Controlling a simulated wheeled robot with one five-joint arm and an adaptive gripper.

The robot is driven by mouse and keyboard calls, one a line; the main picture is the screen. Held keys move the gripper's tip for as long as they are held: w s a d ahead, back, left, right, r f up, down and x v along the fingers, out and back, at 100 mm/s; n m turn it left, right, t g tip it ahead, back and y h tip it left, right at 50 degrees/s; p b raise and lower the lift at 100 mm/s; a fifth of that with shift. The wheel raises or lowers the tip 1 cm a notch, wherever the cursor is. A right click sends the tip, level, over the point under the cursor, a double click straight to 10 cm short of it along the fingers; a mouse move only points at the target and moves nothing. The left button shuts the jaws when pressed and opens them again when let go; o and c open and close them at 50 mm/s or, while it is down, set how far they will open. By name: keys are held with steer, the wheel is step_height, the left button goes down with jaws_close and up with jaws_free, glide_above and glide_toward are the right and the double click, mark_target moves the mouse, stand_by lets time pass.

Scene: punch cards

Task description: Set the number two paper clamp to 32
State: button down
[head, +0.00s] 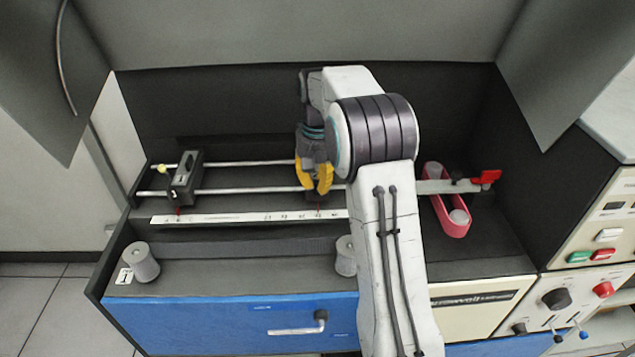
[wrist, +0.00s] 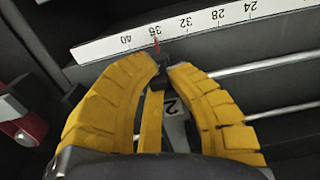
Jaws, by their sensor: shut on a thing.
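The number two paper clamp (wrist: 173,107) shows its white "2" label between my yellow fingers in the wrist view. My gripper (wrist: 167,72) is shut on the clamp's black upper part. Its red pointer (wrist: 156,46) stands at about the 35 mark on the white scale (wrist: 102,46), with 32 to the right and 40 to the left in the wrist view. In the head view my gripper (head: 319,186) hides most of this clamp, with the red pointer tip (head: 318,206) below it at the scale strip (head: 225,217).
The number one clamp (head: 184,181) sits at the left end of the two metal rails (head: 245,190). A pink tray (head: 443,215) and a red lever (head: 487,177) are to the right. My arm hides the scale's right part in the head view.

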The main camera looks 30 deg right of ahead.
steer(key=a, duration=0.1)
steer(key=w+a+p, duration=0.1)
steer(key=a, duration=0.2)
steer(key=shift+w, duration=0.35)
steer(key=shift+d, duration=0.15)
steer(key=c, duration=1.5)
jaws_free()
steer(key=shift+o, duration=0.2)
steer(key=shift+r, duration=0.15)
step_height(320, 180, up, 12)
steer(key=shift+s, duration=0.15)
